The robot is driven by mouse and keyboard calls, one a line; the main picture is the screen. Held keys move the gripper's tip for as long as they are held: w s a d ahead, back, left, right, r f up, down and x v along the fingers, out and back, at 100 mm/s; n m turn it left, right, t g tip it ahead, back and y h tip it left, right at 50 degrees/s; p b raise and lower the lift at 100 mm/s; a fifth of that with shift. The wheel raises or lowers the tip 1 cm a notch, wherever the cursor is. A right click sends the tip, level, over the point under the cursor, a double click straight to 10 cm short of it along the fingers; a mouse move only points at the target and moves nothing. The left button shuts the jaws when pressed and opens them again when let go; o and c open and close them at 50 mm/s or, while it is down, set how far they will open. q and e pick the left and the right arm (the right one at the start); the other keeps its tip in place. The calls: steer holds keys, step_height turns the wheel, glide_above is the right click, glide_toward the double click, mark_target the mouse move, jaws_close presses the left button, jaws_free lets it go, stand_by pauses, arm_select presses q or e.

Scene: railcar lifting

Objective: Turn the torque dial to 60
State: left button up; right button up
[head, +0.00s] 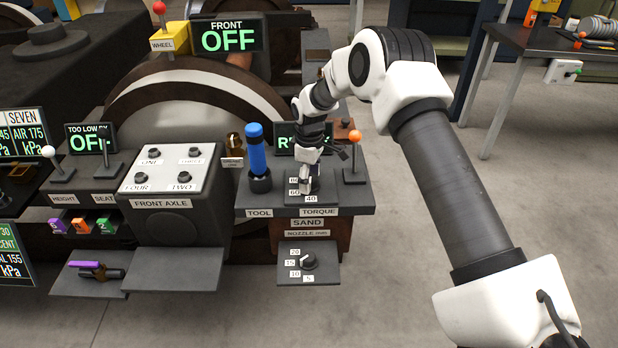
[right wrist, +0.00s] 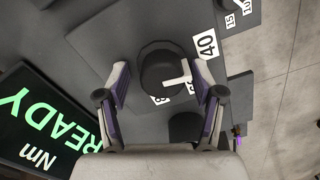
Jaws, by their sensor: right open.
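The torque dial in the right wrist view (right wrist: 158,62) is a round black knob with a white pointer. The pointer points right in that view, between the 40 label (right wrist: 206,43) and the partly covered 60 label (right wrist: 190,88), closer to 60. My right gripper (head: 304,184) is over the dial above the TORQUE plate (head: 319,212) and hides most of it in the head view. In the right wrist view my right gripper (right wrist: 162,78) is open, with one finger on each side of the dial. I cannot tell whether they touch it. My left gripper is not in view.
A blue-handled tool (head: 256,150) stands left of the dial, and an orange-tipped lever (head: 354,152) stands close on its right. Behind is a display reading READY (right wrist: 45,120). The sand nozzle dial (head: 308,261) is on a lower shelf. Open floor lies to the right.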

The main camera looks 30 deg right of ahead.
steer(key=shift+s+a+r, duration=0.1)
steer(key=shift+r, duration=0.2)
steer(key=shift+c, duration=0.3)
steer(key=c, duration=1.1)
steer(key=shift+s, duration=0.1)
steer(key=shift+r+m+p, duration=0.15)
steer(key=shift+m+p, duration=0.85)
steer(key=shift+p, duration=0.2)
steer(key=m+p, duration=0.2)
steer(key=shift+m, duration=0.3)
steer(key=m+p, duration=0.2)
steer(key=m, duration=0.1)
steer(key=shift+m, duration=0.3)
steer(key=shift+s+f+m+p, duration=0.15)
steer(key=shift+m+p, duration=0.4)
steer(key=shift+m, duration=0.35)
steer(key=shift+w+f+m+p, duration=0.15)
steer(key=shift+m+p, duration=0.4)
steer(key=shift+m, duration=0.35)
steer(key=shift+s, duration=0.1)
